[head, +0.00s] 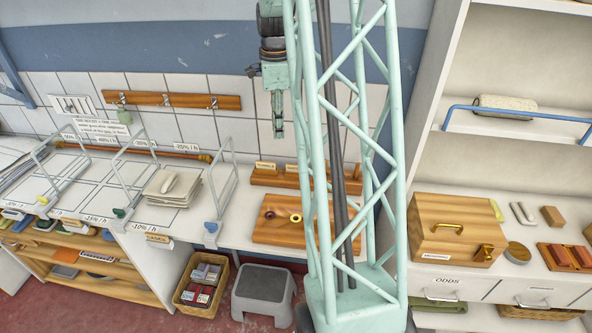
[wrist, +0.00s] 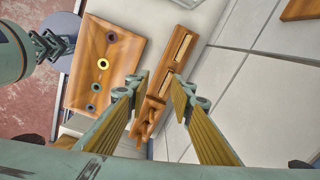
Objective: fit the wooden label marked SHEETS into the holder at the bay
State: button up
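A wooden rack (head: 262,179) stands against the tiled wall, with pale labels (head: 265,165) on it. Their lettering is too small to read, so I cannot tell which is marked SHEETS. In the wrist view the rack (wrist: 160,104) shows between my fingers, with pale labels (wrist: 180,46) in its slots. My gripper (wrist: 161,80) is open and empty; in the head view it hangs (head: 278,128) above the rack, apart from it. A small wooden piece (head: 158,239) with unreadable lettering sits on the front edge of the bay counter; I cannot tell whether it is the holder.
A wooden board (head: 268,232) with coloured rings lies in front of the rack. Wire-framed bays (head: 95,180) and folded linen (head: 172,190) are left. A wooden box (head: 455,225) stands on the right counter. A grey stool (head: 262,285) and basket (head: 197,288) are on the floor.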

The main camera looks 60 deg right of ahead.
jog(key=s+d+f+m, duration=0.2)
jog(key=d+f+m, duration=0.1)
jog(key=d+f, duration=0.2)
jog(key=shift+s+d+p, duration=0.4)
jog(key=shift+d, duration=0.55)
jog(key=shift+f, duration=0.2)
jog(key=shift+f, duration=4.2)
jog(key=shift+f, duration=0.1)
jog(key=shift+w+f, duration=0.1)
jog(key=shift+f, duration=2.35)
jog(key=shift+c, duration=0.9)
